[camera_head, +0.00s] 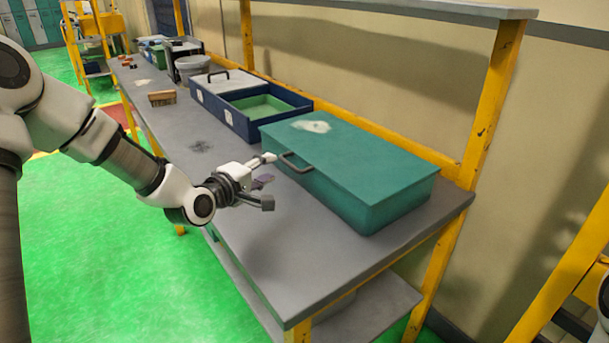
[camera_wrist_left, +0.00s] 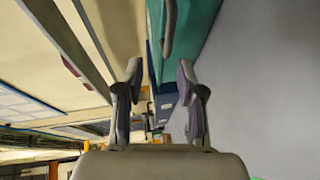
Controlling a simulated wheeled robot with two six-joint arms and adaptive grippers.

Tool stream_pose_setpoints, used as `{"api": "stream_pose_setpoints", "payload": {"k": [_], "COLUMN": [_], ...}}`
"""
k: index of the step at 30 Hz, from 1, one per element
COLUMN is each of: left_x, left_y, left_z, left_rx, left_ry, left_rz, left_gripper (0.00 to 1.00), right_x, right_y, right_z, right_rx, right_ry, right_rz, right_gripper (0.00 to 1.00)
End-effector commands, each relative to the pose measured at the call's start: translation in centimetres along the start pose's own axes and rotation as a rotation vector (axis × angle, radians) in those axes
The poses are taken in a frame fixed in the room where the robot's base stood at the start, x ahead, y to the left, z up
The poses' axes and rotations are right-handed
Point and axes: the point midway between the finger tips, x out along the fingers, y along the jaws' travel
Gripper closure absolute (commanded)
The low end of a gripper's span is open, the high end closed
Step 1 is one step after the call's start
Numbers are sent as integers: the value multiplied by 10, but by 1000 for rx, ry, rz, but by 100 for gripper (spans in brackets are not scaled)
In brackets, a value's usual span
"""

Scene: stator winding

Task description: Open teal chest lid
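The teal chest (camera_head: 350,170) sits on the near right part of the bench, and its lid is shut. A dark bar handle (camera_head: 296,163) is on its front side near the lid's edge. My left gripper (camera_head: 266,181) is just in front of the handle, with its fingers apart and nothing between them. In the left wrist view, the left gripper (camera_wrist_left: 159,78) also shows spread and empty. There the handle (camera_wrist_left: 169,28) lies ahead of the fingertips, apart from them, with the teal chest (camera_wrist_left: 200,25) beside it. My right gripper is out of view.
The grey bench (camera_head: 290,250) is clear in front of the chest. A blue box (camera_head: 225,112) with a green inside stands behind the chest's left end. A brush (camera_head: 162,98) and a grey bucket (camera_head: 192,68) are farther back. A yellow post (camera_head: 488,105) rises behind the chest.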

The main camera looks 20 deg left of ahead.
Motion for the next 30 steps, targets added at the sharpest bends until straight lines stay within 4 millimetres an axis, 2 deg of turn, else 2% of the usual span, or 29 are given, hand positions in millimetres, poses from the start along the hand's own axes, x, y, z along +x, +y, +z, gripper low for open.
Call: {"api": "stream_pose_setpoints", "payload": {"k": [1, 3, 7, 15, 18, 27, 29, 30], "left_x": [2, 3, 12, 62, 75, 81, 81, 81], "left_y": [-12, -17, -16, -16, -15, -16, -16, -16], "left_z": [1, 1, 1, 2, 2, 1, 1, 1], "left_rx": [0, 0, 4, 7, 5, 1, 1, 1], "left_ry": [0, 0, 1, -1, 0, 0, 0, 0], "left_rz": [1, 1, -1, -1, 0, 0, 0, 0], "left_gripper": [62, 62, 62, 62, 62, 62, 83, 97], "right_x": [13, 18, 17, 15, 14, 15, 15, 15], "right_y": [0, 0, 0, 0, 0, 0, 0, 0], "right_z": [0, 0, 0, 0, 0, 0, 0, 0], "right_rx": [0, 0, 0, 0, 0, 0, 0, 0], "right_ry": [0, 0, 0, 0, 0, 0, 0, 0], "right_rz": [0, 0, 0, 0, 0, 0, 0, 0], "right_gripper": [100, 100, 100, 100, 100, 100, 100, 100]}}
